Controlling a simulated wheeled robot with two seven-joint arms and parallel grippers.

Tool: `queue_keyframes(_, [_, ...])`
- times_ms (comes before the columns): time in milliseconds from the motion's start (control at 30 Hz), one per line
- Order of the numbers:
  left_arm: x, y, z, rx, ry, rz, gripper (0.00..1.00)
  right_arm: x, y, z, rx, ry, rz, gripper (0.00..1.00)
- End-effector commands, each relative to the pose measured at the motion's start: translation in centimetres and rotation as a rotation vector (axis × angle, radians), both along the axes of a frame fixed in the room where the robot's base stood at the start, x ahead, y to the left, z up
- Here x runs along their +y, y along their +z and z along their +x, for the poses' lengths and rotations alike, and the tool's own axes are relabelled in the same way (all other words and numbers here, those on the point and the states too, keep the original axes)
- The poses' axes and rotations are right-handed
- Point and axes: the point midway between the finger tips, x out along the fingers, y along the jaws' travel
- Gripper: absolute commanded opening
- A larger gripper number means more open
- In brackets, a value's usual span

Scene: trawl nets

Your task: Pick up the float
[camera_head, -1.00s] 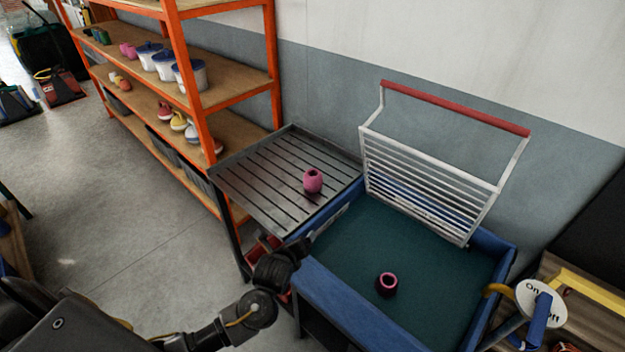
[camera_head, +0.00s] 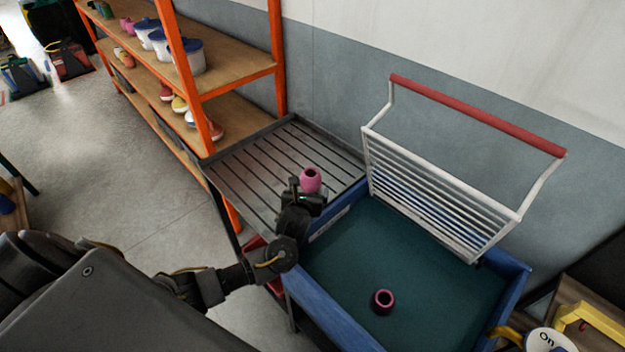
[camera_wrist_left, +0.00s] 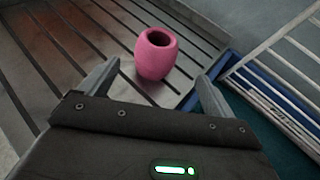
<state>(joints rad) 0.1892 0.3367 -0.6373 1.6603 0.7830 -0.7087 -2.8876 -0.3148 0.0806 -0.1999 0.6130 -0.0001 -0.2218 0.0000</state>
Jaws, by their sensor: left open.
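A pink barrel-shaped float (camera_head: 311,179) with a dark hole in its top stands upright on the slatted metal tray (camera_head: 240,178). It also shows in the left wrist view (camera_wrist_left: 156,54), just beyond and between the two fingers. My left gripper (camera_head: 309,190) is open and close to this float, on its near side; the fingers do not appear closed around it. A second pink float (camera_head: 382,301) with a dark hole lies in the blue-rimmed tub with a dark green floor. My right gripper is not in view.
The blue tub (camera_head: 335,311) adjoins the tray on the right. A white wire rack (camera_head: 430,195) with a red bar stands up at its back. An orange shelf unit (camera_head: 188,85) with tubs and floats stands behind the tray at left.

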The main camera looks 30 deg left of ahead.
Motion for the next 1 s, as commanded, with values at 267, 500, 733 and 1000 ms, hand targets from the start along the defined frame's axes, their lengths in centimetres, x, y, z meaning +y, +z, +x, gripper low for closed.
queue_keyframes(267, [0.9,-1.2,3.0,0.000,0.001,-0.002,0.90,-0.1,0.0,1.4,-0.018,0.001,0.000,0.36])
queue_keyframes(500, [1.1,-1.3,3.8,-0.001,-0.001,-0.002,0.90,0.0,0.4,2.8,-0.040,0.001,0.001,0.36])
queue_keyframes(733, [2.4,-2.4,6.5,0.001,-0.001,-0.002,0.90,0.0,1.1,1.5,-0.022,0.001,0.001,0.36])
queue_keyframes(1000, [2.7,-3.1,7.8,0.001,-0.003,-0.004,0.90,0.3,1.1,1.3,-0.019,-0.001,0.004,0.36])
